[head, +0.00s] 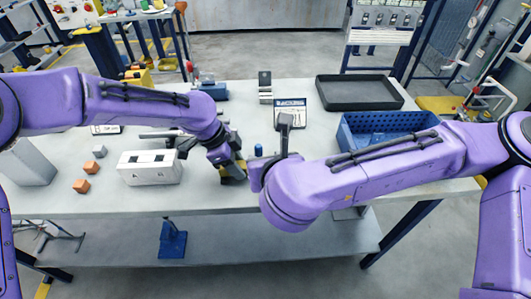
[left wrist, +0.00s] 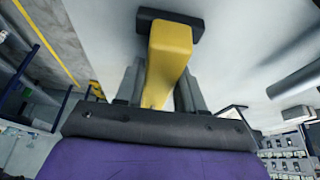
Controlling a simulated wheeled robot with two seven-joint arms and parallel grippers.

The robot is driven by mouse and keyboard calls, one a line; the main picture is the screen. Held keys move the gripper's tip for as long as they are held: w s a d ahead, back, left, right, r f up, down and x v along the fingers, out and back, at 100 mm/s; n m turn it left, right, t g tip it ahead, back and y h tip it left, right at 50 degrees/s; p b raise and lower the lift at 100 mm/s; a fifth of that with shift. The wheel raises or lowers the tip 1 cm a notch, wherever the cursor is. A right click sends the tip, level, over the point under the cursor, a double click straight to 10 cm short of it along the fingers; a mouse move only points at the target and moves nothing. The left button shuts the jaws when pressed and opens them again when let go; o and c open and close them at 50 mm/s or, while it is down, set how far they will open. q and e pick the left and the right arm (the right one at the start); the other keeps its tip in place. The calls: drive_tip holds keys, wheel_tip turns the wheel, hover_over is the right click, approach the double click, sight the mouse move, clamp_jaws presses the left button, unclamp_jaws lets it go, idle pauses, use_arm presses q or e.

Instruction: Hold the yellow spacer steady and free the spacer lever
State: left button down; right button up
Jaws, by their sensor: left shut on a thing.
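The yellow spacer (head: 231,173) sits near the front edge of the grey table, mostly covered by my left gripper (head: 229,162). In the left wrist view the yellow spacer (left wrist: 168,55) runs between the two grey fingers of my left gripper (left wrist: 158,88), which is shut on it. A dark block (left wrist: 196,26) shows at the far end of the spacer. My right arm reaches in close to the right of the spacer. Its wrist hides most of the right gripper, so its jaws cannot be made out. I cannot make out the spacer lever for certain.
A white box (head: 150,168) stands left of my left gripper, with small orange and grey blocks beyond it. A small blue cylinder (head: 258,150) stands close behind the grippers. A blue crate (head: 345,135) and a black tray (head: 325,92) lie at the right. The table's front edge is close.

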use_arm(q)
drive_tip(key=c, duration=0.6)
unclamp_jaws()
